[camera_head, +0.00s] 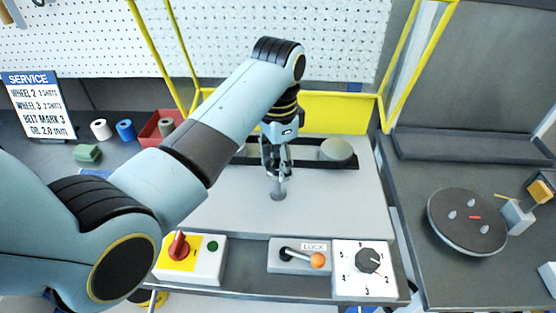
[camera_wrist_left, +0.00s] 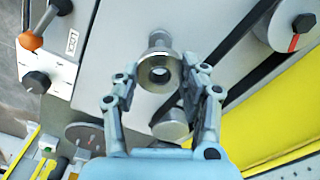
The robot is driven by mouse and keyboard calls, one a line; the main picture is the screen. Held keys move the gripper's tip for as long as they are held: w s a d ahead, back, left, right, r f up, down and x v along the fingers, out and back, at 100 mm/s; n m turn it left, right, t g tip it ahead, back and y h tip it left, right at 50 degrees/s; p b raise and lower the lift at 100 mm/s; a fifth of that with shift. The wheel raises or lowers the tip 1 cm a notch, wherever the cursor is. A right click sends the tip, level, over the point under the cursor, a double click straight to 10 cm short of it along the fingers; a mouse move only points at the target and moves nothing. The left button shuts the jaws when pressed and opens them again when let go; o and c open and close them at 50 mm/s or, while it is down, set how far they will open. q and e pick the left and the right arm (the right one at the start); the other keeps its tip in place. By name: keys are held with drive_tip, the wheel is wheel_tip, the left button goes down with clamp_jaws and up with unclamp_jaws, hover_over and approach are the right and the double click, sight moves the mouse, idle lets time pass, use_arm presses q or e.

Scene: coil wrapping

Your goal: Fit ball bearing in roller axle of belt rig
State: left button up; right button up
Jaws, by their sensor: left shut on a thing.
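My left gripper (camera_head: 277,170) reaches down over the light grey plate of the belt rig (camera_head: 330,205). In the left wrist view this gripper (camera_wrist_left: 155,84) is shut on the ball bearing (camera_wrist_left: 145,76), a shiny metal ring with a dark bore. A grey metal stub, seemingly the roller axle (camera_wrist_left: 158,41), stands just beyond the ring. The head view shows a grey stub (camera_head: 278,194) right under the fingertips. I cannot tell whether ring and stub touch. The black belt (camera_wrist_left: 241,85) runs beside the gripper to a roller (camera_wrist_left: 291,27). My right gripper is not in view.
A lock lever with an orange knob (camera_head: 317,260), a dial box (camera_head: 365,269) and a red switch box (camera_head: 190,259) line the front edge. Yellow guard bars (camera_head: 330,112) stand behind the plate. A round disc (camera_head: 467,221) lies on the right table.

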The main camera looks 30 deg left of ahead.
sight(278, 192)
use_arm(q)
drive_tip(key=shift+p, duration=0.4)
idle(0.8)
drive_tip(key=shift+f+b, duration=1.4)
drive_tip(key=shift+f, duration=2)
drive_tip(key=o, duration=1.3)
wheel_tip(278, 192, up, 12)
drive_tip(key=shift+s+f, duration=0.1)
